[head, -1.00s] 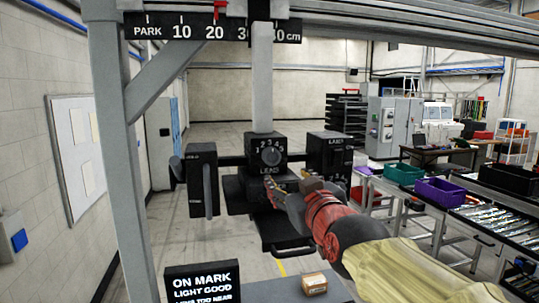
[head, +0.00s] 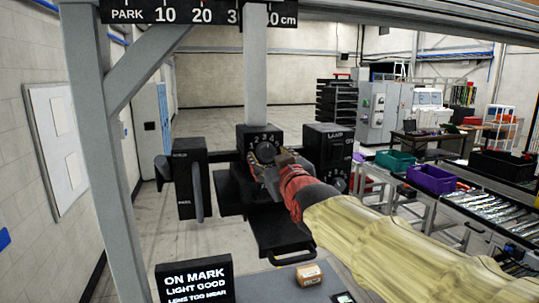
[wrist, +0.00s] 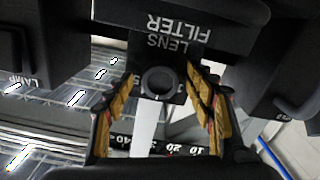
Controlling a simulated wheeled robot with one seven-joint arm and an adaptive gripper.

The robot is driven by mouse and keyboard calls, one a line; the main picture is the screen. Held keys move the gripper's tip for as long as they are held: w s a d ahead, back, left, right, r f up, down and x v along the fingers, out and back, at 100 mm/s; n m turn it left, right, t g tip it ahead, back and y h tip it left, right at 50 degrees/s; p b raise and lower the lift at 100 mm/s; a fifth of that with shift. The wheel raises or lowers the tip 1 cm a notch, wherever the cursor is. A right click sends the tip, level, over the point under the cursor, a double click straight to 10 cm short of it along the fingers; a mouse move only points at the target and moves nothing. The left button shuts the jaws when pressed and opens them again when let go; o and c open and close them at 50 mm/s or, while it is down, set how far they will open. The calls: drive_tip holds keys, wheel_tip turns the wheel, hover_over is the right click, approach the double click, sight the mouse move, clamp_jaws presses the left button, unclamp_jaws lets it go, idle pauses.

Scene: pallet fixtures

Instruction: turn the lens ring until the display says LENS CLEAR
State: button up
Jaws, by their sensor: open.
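The lens ring (head: 265,151) is a dark round dial with numbers around it, on the front of a black box on the hanging grey post. In the wrist view the ring (wrist: 158,82) shows upside down, between the two yellow-padded fingers, under the words LENS and FILTER. My gripper (head: 267,166) is open in front of the ring, one finger on each side; I cannot tell whether they touch it. The gripper (wrist: 160,80) also shows in the wrist view. The display (head: 194,278) reads ON MARK, LIGHT GOOD, LENS TOO NEAR.
A black shield box with a lever (head: 190,184) stands left of the ring. A lamp box (head: 328,148) with a dial stands close on the right. A scale bar (head: 195,12) runs overhead. A small tan block (head: 309,275) lies on the grey surface beside the display.

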drive_tip(key=shift+w+a+f, duration=0.1)
drive_tip(key=shift+w, duration=0.25)
drive_tip(key=shift+s, duration=0.1)
drive_tip(key=shift+c, duration=0.6)
drive_tip(key=c, duration=1)
